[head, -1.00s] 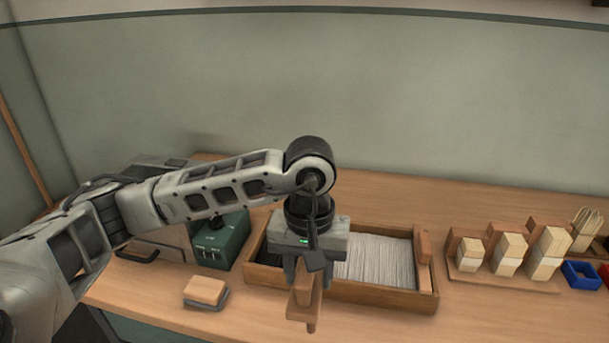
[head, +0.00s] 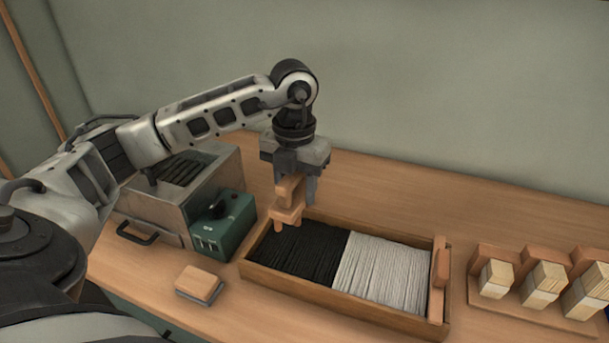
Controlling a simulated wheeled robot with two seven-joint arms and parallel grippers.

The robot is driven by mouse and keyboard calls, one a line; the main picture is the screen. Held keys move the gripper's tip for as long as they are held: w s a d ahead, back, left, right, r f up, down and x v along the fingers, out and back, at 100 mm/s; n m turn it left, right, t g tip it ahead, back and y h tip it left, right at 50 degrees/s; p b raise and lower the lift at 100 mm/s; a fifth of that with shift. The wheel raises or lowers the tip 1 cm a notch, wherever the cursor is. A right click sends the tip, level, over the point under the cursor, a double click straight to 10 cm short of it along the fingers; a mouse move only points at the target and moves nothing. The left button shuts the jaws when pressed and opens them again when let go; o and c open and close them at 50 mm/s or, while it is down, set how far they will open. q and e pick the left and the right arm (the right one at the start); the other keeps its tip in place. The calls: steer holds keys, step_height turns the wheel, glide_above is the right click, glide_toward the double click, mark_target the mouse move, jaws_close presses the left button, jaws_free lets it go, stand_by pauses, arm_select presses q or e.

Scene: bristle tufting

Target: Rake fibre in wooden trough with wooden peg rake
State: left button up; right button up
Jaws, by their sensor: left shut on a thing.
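The wooden trough (head: 338,291) lies on the bench in the head view. Black fibre (head: 301,252) fills its left half and white fibre (head: 385,274) its right half. My left gripper (head: 295,192) is shut on the wooden peg rake (head: 287,214), whose short pegs point down. The rake is over the trough's back left corner and looks raised above the fibre; the exact gap cannot be told. A wooden piece (head: 439,275) stands at the trough's right end. My right gripper is not in view.
A green control box (head: 226,226) and a grey metal unit (head: 180,190) stand left of the trough. A small wooden block on a dark base (head: 199,284) lies in front. Racked wooden blocks (head: 540,285) stand at right. The bench behind the trough is clear.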

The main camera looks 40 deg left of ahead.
arm_select(q)
steer(key=shift+w+a+n, duration=0.1)
steer(key=shift+a+n, duration=0.1)
steer(key=shift+n, duration=0.3)
steer(key=shift+f+b, duration=0.6)
steer(key=shift+f, duration=0.1)
step_height(320, 180, down, 10)
steer(key=b, duration=0.7)
steer(key=shift+r, duration=0.1)
steer(key=shift+f+b, duration=0.5)
steer(key=shift+b, duration=0.05)
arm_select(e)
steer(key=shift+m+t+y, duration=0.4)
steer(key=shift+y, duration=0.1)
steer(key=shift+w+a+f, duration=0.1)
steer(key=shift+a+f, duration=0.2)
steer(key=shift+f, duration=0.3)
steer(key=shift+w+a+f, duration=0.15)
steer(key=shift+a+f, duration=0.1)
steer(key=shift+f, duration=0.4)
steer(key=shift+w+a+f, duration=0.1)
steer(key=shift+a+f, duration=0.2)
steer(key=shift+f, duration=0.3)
arm_select(q)
steer(key=shift+d, duration=0.1)
